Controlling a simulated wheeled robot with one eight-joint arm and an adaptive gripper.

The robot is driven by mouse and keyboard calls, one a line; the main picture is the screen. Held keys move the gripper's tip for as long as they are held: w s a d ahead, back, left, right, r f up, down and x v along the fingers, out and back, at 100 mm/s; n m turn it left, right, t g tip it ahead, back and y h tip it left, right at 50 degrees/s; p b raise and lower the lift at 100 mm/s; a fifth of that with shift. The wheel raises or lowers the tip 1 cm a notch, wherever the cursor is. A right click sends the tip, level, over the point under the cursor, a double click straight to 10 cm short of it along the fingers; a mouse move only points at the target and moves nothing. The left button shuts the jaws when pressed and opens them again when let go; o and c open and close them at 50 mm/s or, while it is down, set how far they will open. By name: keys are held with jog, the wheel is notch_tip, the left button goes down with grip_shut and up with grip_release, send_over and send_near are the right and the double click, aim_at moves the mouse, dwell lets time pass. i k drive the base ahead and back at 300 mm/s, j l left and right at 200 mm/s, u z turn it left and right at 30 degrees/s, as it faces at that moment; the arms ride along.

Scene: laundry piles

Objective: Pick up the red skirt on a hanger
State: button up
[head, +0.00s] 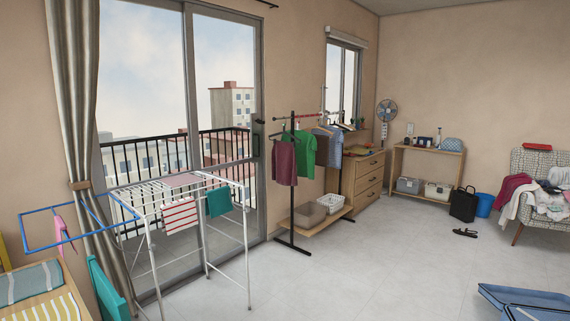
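A dark red garment (284,162) hangs at the near left end of the black clothes rack (292,205). It looks like the red skirt, but its exact shape is hard to make out at this size. My gripper is not in view.
A white drying rack (205,240) with cloths stands left of the clothes rack. A blue frame (60,212) juts in at left. A blue object (530,297) lies at lower right. The middle floor (385,265) is clear. A laundry-covered armchair (525,170) stands far right.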

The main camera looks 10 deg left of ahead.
aim_at(284, 166)
jog(key=z, duration=1)
jog(key=u, duration=1.6)
jog(key=i+z, duration=0.2)
jog(key=i, duration=1.65)
